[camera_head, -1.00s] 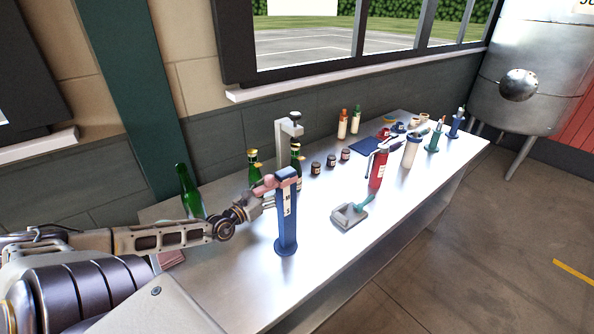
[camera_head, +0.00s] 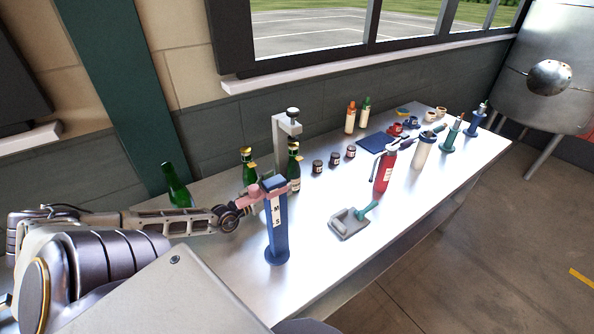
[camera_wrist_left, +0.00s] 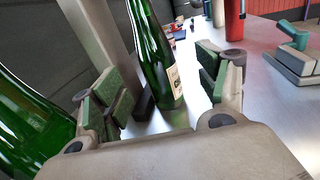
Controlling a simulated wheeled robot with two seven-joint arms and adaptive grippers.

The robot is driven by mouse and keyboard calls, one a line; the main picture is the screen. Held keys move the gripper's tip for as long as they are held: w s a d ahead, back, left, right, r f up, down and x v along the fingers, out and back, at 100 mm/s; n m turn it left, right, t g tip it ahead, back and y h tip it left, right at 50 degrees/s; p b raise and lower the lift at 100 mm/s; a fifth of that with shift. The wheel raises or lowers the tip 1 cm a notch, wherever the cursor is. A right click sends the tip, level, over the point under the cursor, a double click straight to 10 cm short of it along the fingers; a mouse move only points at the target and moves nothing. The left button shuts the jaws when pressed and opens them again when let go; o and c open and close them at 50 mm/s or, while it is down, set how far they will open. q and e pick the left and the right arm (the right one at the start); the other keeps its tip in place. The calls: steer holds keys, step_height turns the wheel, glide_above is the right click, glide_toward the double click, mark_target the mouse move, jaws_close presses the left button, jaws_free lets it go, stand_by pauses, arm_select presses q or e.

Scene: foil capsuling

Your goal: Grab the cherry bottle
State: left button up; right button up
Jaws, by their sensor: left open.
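A third green bottle (camera_head: 175,184) stands further left. I cannot read which is the cherry bottle. In the left wrist view a labelled green bottle (camera_wrist_left: 155,55) stands upright beyond and between my open fingers, apparently the one right of the stand. Another green bottle (camera_wrist_left: 30,125) fills the left edge, close outside the left finger. My left gripper (camera_wrist_left: 165,88) is open and empty. In the head view it is partly hidden behind a blue post.
The blue post (camera_head: 277,228) stands in front of my left gripper. The grey stand (camera_head: 280,145) rises close behind the bottles. Small jars (camera_head: 335,160), a red bottle (camera_head: 384,172) and a grey tool (camera_head: 350,222) are to the right.

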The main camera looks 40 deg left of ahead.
mark_target(288, 176)
arm_select(q)
steer(key=shift+w, duration=0.4)
arm_select(e)
steer(key=shift+w+a, duration=0.15)
steer(key=shift+w, duration=0.25)
arm_select(q)
steer(key=shift+w, duration=0.2)
steer(key=shift+w, duration=0.95)
arm_select(e)
steer(key=shift+d+f, duration=0.2)
steer(key=shift+d, duration=0.15)
arm_select(q)
steer(key=shift+w+f, duration=0.1)
steer(key=shift+w, duration=0.1)
arm_select(e)
steer(key=shift+w, duration=0.1)
arm_select(q)
steer(key=shift+w+a+f+b, duration=0.1)
steer(key=shift+w+b, duration=0.3)
steer(key=shift+w, duration=2)
arm_select(e)
steer(key=shift+w+d+f, duration=0.1)
steer(key=shift+d+f, duration=0.1)
steer(key=shift+f, duration=0.05)
arm_select(q)
steer(key=shift+c, duration=0.2)
